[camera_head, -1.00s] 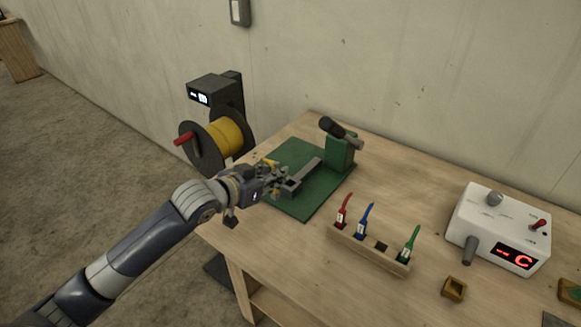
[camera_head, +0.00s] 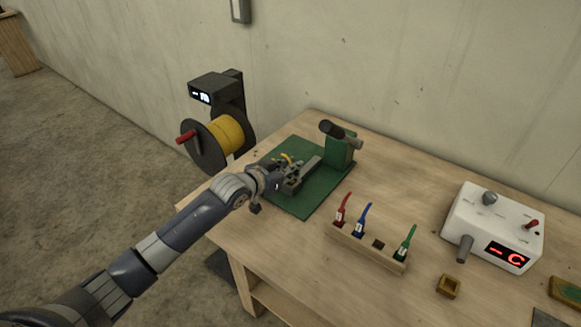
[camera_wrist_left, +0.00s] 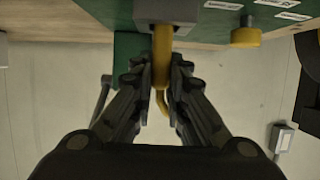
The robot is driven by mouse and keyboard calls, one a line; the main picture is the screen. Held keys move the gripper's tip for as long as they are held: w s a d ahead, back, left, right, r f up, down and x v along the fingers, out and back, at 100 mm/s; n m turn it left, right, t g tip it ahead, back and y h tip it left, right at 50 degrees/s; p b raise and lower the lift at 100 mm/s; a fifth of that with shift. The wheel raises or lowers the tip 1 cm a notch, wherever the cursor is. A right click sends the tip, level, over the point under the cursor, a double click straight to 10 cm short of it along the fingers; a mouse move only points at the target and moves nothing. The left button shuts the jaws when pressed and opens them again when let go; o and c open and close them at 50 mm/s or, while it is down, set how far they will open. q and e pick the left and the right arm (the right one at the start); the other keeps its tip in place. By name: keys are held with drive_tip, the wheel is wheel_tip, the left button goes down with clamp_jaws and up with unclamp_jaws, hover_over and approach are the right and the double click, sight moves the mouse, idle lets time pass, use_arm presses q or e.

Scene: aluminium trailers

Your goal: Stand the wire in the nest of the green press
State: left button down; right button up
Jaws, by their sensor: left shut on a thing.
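The green press has a flat base plate (camera_head: 309,204) and an upright block (camera_head: 340,152) with a black handle. My left gripper (camera_head: 287,178) is over the plate's left part, at a small grey block. In the left wrist view my left gripper (camera_wrist_left: 162,78) is shut on a yellow wire (camera_wrist_left: 161,52), one end of which is bent. The wire's other end meets the grey block (camera_wrist_left: 150,12), which looks like the nest. I cannot tell whether it sits inside. A bit of yellow wire (camera_head: 287,157) also shows in the head view. My right gripper is not in view.
A yellow spool (camera_head: 227,133) with a red crank stands left of the press. A wooden rack (camera_head: 367,247) holds red, blue and green tools, one slot empty. A white control box (camera_head: 492,227) stands right. A small brass-coloured block (camera_head: 448,286) lies near the front edge.

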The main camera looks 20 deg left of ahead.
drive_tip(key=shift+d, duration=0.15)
use_arm(q)
drive_tip(key=shift+f, duration=0.1)
drive_tip(key=c, duration=1.6)
unclamp_jaws()
drive_tip(key=shift+c, duration=0.2)
drive_tip(key=shift+o, duration=0.3)
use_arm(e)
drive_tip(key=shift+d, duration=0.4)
use_arm(q)
drive_tip(key=b+v, duration=0.1)
drive_tip(key=v, duration=1.1)
drive_tip(key=shift+r+b, duration=0.2)
drive_tip(key=shift+b, duration=0.1)
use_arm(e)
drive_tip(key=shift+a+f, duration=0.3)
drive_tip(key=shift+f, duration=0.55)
